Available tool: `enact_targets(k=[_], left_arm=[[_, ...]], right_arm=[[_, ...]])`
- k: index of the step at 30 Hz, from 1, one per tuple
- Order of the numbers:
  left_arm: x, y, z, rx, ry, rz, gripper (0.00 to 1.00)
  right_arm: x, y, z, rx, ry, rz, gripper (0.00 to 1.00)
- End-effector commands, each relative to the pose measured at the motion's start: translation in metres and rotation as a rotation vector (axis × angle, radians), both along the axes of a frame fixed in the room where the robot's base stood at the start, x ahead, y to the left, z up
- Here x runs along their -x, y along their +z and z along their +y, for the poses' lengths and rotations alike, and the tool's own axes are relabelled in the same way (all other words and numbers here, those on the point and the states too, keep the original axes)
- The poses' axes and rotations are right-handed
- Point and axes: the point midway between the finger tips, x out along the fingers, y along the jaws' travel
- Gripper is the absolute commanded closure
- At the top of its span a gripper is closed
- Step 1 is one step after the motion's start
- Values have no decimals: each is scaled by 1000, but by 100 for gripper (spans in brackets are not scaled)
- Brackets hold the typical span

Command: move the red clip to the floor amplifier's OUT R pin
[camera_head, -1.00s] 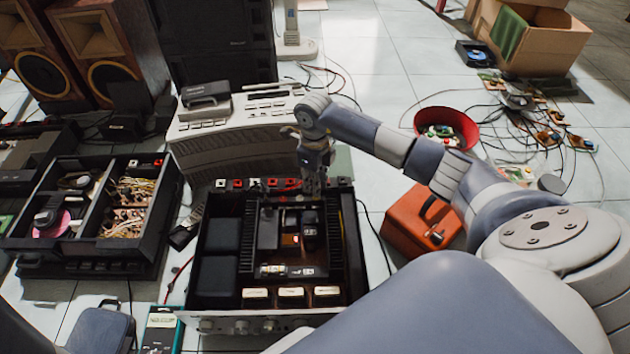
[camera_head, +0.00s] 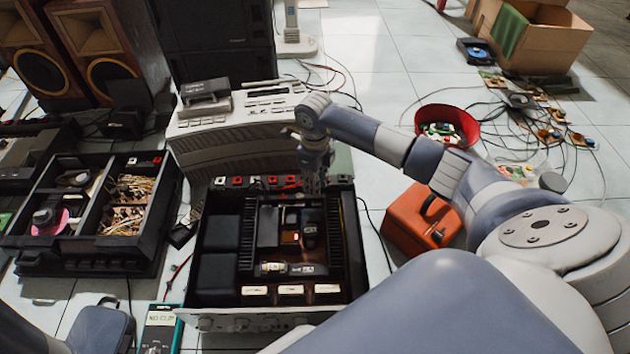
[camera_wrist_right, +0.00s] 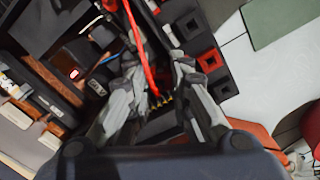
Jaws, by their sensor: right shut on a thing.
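The floor amplifier (camera_head: 225,318) is an open black chassis with a silver front, lying on the tiles. Red and pale terminals (camera_head: 237,182) line its back edge; the lettering by the pins cannot be read. My right gripper (camera_head: 315,184) is over the right part of that edge, pointing down. In the right wrist view it is shut on the red clip, whose red lead (camera_wrist_right: 140,45) runs up between the fingers. The clip's jaws are mostly hidden. Small gold contacts (camera_wrist_right: 159,103) show between the fingers, beside a row of black and red terminal blocks (camera_wrist_right: 209,60). My left gripper is out of view.
A handheld meter (camera_head: 161,330) reading "NO CLIP" lies at the amplifier's front left. An orange case (camera_head: 420,225) stands to the right, with a red bowl (camera_head: 447,122) behind it. A grey unit (camera_head: 235,140) stands behind the amplifier.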

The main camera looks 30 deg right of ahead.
Motion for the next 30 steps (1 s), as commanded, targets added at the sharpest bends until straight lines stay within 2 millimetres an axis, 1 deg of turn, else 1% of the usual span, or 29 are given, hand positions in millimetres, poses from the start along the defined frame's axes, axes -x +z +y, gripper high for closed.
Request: enact_targets(k=[11, 12, 15, 25, 28, 30], left_arm=[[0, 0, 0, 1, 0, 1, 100], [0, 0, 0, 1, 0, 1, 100], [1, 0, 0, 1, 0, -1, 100], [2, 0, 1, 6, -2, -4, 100], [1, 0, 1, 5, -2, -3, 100], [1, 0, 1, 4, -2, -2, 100]], right_arm=[[0, -1, 0, 0, 0, 0, 100], [0, -1, 0, 0, 0, 0, 76], [0, -1, 0, 0, 0, 0, 57], [0, 0, 0, 0, 0, 0, 57], [-1, 7, -1, 0, 0, -1, 57], [-1, 17, -1, 1, 1, -3, 57]])
